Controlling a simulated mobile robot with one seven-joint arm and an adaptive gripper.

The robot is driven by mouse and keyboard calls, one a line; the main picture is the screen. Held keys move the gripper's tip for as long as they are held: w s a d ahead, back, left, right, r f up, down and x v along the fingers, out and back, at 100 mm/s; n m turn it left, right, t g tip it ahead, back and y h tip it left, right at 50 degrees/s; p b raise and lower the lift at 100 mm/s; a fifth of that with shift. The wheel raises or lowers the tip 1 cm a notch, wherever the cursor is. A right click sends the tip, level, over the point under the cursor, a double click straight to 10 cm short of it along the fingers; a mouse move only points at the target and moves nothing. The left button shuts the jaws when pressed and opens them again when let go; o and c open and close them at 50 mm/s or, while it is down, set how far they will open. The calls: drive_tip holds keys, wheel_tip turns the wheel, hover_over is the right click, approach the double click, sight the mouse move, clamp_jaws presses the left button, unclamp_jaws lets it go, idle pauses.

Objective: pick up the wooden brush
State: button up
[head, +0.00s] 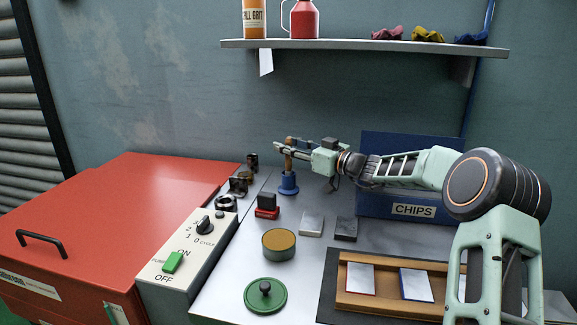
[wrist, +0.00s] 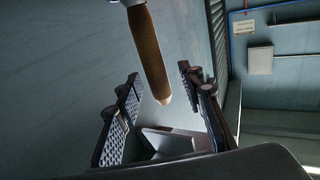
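The wooden brush shows as a brown handle (head: 289,141) standing upright, its lower part in or on a small blue holder (head: 288,184) near the back of the worktop. In the wrist view the brown handle (wrist: 149,50) runs between the two fingers, with its rounded end toward the palm. My gripper (head: 282,148) reaches in from the right, level with the upper handle. In the wrist view my gripper (wrist: 160,76) is open, with gaps visible on both sides of the handle. The bristles cannot be made out.
A blue CHIPS bin (head: 375,205) stands right of the holder, beneath my arm. A red-and-black block (head: 267,205), a round tin (head: 279,244) and a green lid (head: 265,295) are in front. A control box (head: 190,250) is left. A shelf (head: 365,45) hangs above.

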drive_tip(key=shift+c, duration=0.7)
clamp_jaws()
drive_tip(key=shift+r, duration=0.15)
